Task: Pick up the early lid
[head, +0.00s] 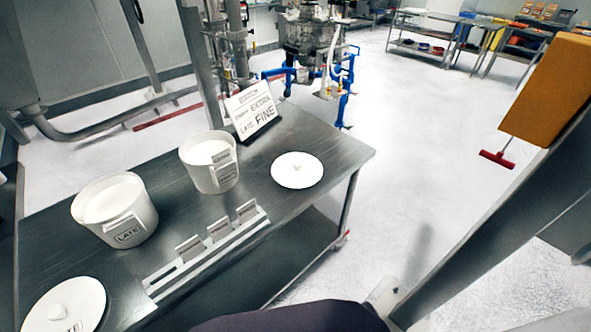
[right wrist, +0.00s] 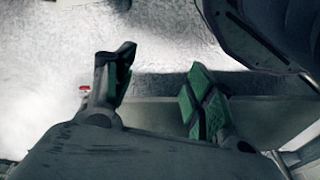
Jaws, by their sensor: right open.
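A round white lid (head: 297,170) with a small knob lies flat on the steel table, right of the buckets; I cannot read any label on it. A second white lid (head: 66,306) lies at the table's lower left, with dark lettering that seems to read LATE. A white bucket (head: 125,222) labelled LATE stands on the left, open and with pale contents. Another open white bucket (head: 211,168) with tags on its side stands nearer the right lid. My right gripper (right wrist: 160,68) is open and empty in the right wrist view, with floor and a grey edge behind it. My left gripper is not in view.
The steel table (head: 170,280) also holds a rack (head: 205,255) with several small grey tags along its front edge. A lettered white sign (head: 251,112) stands at the back. Bare tabletop surrounds the right lid. Open floor lies to the right.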

